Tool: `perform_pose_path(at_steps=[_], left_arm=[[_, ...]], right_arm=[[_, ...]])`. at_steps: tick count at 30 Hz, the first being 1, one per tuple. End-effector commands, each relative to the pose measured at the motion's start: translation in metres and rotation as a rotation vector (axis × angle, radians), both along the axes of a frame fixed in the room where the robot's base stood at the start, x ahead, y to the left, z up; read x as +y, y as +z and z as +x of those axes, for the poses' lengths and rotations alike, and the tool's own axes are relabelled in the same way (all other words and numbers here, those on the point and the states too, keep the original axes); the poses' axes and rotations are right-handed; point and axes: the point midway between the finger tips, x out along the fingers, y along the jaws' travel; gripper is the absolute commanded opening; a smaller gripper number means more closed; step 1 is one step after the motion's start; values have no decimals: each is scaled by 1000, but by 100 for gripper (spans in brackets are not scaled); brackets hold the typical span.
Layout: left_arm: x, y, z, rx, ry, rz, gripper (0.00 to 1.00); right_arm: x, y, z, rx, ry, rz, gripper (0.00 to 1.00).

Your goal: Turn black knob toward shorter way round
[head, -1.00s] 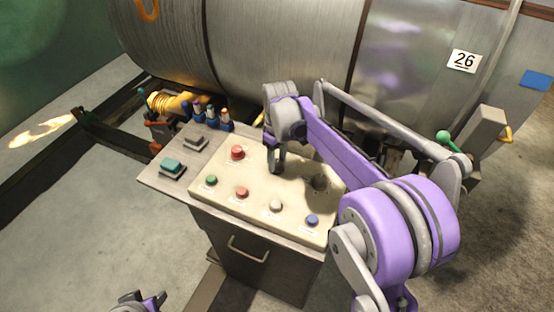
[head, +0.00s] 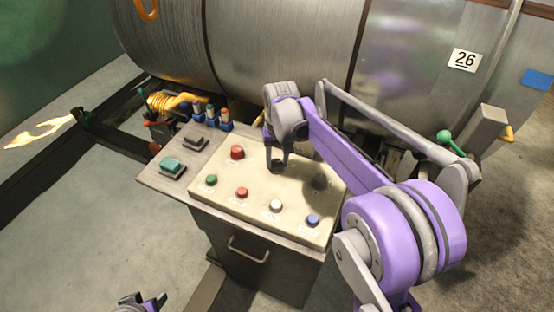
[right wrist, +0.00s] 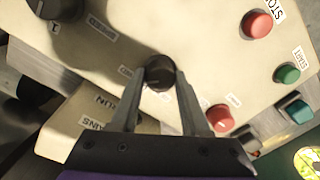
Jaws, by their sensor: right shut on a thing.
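The control panel (head: 225,195) is a cream plate on a grey cabinet. A small round black knob (head: 277,167) sits on it, partly hidden by my right gripper (head: 278,163). In the right wrist view the black knob (right wrist: 159,73) lies between the fingertips of my right gripper (right wrist: 159,80), which is shut on its sides. A pointer mark on the knob is too small to read. A larger black knob (head: 320,182) sits to the right on the panel; it also shows at the top left of the right wrist view (right wrist: 58,8). My left gripper (head: 142,302) shows only partly at the bottom edge.
Around the knob are a large red button (head: 237,152), a green button (head: 211,180), a smaller red one (head: 242,192), a white one (head: 275,205) and a blue one (head: 312,220). Two switches stand on the left. A large metal drum (head: 285,45) rises behind.

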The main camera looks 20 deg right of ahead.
Motion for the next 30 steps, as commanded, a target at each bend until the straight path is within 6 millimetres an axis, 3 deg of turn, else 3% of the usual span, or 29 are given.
perform_pose_path(at_steps=[16, 17, 21, 30], left_arm=[[0, 0, 0, 0, 0, 0, 50], [0, 0, 0, 0, 0, 0, 50], [0, 0, 0, 0, 0, 0, 50], [0, 0, 0, 0, 0, 0, 50]], right_arm=[[0, 0, 0, 0, -29, 0, 0], [0, 0, 0, 0, -29, 0, 49], [0, 0, 0, 0, -28, 0, 74], [0, 1, 0, 0, -27, 0, 76]])
